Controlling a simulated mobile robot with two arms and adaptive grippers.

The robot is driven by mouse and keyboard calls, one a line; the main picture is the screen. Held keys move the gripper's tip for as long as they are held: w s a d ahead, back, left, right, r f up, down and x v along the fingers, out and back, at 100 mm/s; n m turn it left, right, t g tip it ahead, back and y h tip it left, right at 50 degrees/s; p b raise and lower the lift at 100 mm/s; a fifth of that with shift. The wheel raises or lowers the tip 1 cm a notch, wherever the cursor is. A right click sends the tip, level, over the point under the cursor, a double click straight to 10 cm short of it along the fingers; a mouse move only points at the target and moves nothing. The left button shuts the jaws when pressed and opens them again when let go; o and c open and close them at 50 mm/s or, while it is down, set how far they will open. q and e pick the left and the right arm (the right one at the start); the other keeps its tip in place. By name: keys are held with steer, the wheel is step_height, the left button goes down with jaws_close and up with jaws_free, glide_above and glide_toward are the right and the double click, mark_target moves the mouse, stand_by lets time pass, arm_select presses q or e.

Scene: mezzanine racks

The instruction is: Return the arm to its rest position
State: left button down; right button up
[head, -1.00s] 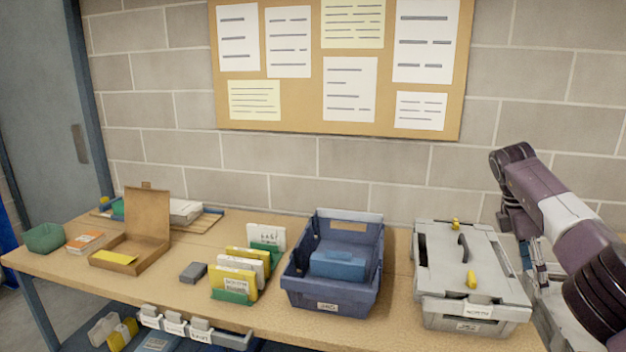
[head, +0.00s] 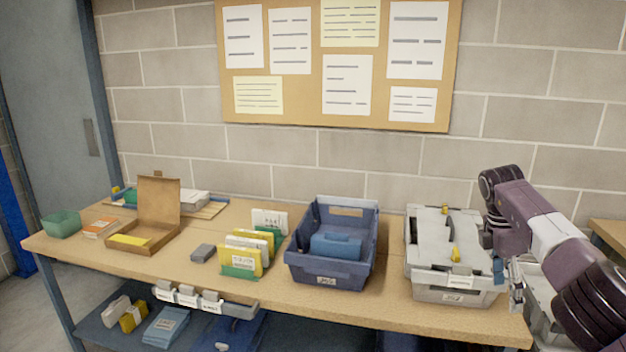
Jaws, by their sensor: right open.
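My right arm (head: 548,230) comes in from the right edge, purple and white with black joints. It bends at an elbow and hangs down beside the right end of the table. My right gripper (head: 516,290) is small in view, low by the right side of the grey lidded case (head: 452,287). It is open, and I see nothing held in it. Whether it touches the case I cannot tell. The case stands on the table with yellow latches on its top; the arm covers part of its right side. My left gripper is not in view.
On the wooden table (head: 385,312) stand a blue bin (head: 328,273) with a blue box inside, yellow and white cards (head: 240,262), an open cardboard box (head: 152,240) and a green tub (head: 61,224). A brick wall and noticeboard are behind. A grey container (head: 545,318) is beyond the table's right end.

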steer(key=s+a+f+t+y, duration=0.1)
steer(key=a+f+t+y, duration=0.4)
steer(key=a+f, duration=1.2)
steer(key=s+a+f+t+y, duration=0.2)
steer(key=a+f+y, duration=0.6)
steer(key=a+f, duration=0.95)
steer(key=s+d+f+m+t+h, duration=0.1)
steer(key=s+d+f+m+h, duration=0.35)
steer(key=s+f, duration=0.7)
steer(key=s+d+f+m+h, duration=0.3)
steer(key=s+d+f+m, duration=0.25)
steer(key=s+f, duration=0.6)
steer(key=s+d+f+m+g+h, duration=0.1)
steer(key=s+d+f+m+g, duration=0.1)
steer(key=s, duration=1.4)
steer(key=s+d+f+m+g+h, duration=0.1)
steer(key=s+f+g, duration=0.3)
steer(key=s, duration=1.2)
step_height(320, 180, down, 3)
steer(key=shift+s+d+m, duration=0.15)
steer(key=shift+d+m, duration=0.35)
steer(key=shift+d, duration=0.05)
steer(key=shift+h, duration=0.25)
